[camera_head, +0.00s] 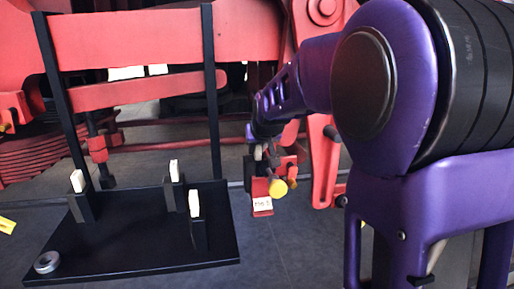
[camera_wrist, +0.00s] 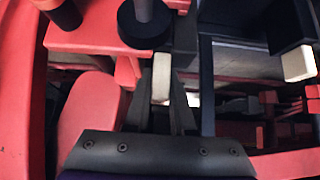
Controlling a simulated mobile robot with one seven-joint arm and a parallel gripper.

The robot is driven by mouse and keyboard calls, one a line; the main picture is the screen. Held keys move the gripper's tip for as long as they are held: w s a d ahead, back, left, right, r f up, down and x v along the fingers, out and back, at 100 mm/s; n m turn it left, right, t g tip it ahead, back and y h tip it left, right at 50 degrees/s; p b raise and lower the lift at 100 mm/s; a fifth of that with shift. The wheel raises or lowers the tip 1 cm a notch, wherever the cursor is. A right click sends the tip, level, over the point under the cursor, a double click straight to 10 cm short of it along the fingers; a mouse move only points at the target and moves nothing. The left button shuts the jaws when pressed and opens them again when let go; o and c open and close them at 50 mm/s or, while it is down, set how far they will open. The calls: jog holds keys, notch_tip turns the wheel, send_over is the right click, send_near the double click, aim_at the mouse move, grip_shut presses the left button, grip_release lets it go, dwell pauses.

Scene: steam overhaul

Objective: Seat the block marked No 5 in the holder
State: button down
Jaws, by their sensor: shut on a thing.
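My gripper (camera_head: 262,152) is at the end of the purple arm, right of the black stand. In the wrist view its dark fingers (camera_wrist: 163,105) are shut on a narrow cream piece (camera_wrist: 162,78). That piece seems to belong to a dark block, mostly hidden, whose marking I cannot read. Just below the gripper in the head view is a red part with a pale label (camera_head: 262,205), which seems to read No 5. I cannot tell whether this red part is the holder, or whether the held block touches it.
A black stand (camera_head: 130,255) with two tall posts carries three dark blocks with cream tops (camera_head: 78,181) (camera_head: 174,170) (camera_head: 195,204) and a grey ring (camera_head: 47,262). A yellow-ended cylinder (camera_head: 278,188) is beside the label. Red machinery (camera_head: 150,38) crowds behind and around the gripper.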

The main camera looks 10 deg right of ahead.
jog(key=shift+f+b, duration=0.5)
jog(key=shift+f, duration=0.15)
jog(key=c, duration=0.7)
grip_release()
jog(key=shift+d, duration=0.15)
jog(key=shift+f, duration=0.15)
